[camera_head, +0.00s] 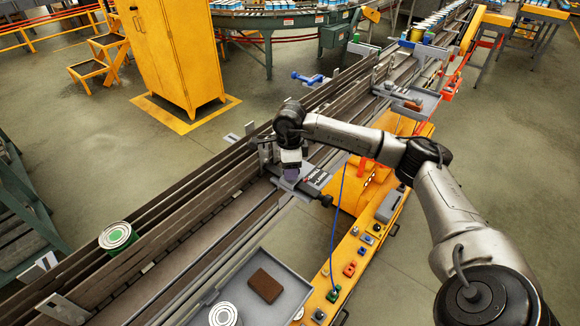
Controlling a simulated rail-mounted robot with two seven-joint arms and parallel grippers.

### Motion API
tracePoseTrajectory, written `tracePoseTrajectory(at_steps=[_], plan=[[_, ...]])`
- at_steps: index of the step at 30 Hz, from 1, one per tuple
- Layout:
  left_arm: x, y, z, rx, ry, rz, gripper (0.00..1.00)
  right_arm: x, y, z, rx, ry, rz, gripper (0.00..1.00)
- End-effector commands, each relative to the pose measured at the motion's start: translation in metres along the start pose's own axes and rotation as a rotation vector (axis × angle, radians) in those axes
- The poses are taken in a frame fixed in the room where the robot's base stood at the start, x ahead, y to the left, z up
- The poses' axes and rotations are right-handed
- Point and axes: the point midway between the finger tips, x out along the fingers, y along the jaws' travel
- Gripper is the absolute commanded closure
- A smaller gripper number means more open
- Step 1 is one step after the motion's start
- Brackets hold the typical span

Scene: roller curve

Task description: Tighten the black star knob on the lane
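My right arm reaches in from the lower right, and its gripper (290,174) points down over the near side of the lane (190,232). The fingers are small and partly merged with the parts below, so I cannot tell whether they are open or shut, or whether they touch anything. A small black knob (326,200) sits at the near end of a grey bracket, just right of and below the gripper; its star shape is too small to make out. My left gripper is not in view.
A grey tray (285,309) at the front holds a brown block (265,285) and another can (224,315). An orange panel (352,258) with buttons runs beside the lane. A yellow cabinet (172,55) stands behind.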

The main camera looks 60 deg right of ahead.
Motion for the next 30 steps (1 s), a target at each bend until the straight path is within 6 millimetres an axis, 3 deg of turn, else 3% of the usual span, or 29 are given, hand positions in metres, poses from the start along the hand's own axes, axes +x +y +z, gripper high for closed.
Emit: tracePoseTrajectory(at_steps=[7, 17, 30], plan=[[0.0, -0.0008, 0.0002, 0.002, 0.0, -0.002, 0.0, -0.0002, -0.0001, 0.0, 0.0, 0.0, -0.001, 0.75], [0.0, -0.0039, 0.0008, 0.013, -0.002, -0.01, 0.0, -0.0001, -0.0005, -0.0001, 0.072, 0.0, 0.001, 0.75], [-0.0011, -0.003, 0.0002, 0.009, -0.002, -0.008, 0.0, -0.0007, -0.0021, -0.0004, 0.449, -0.002, 0.001, 0.75]])
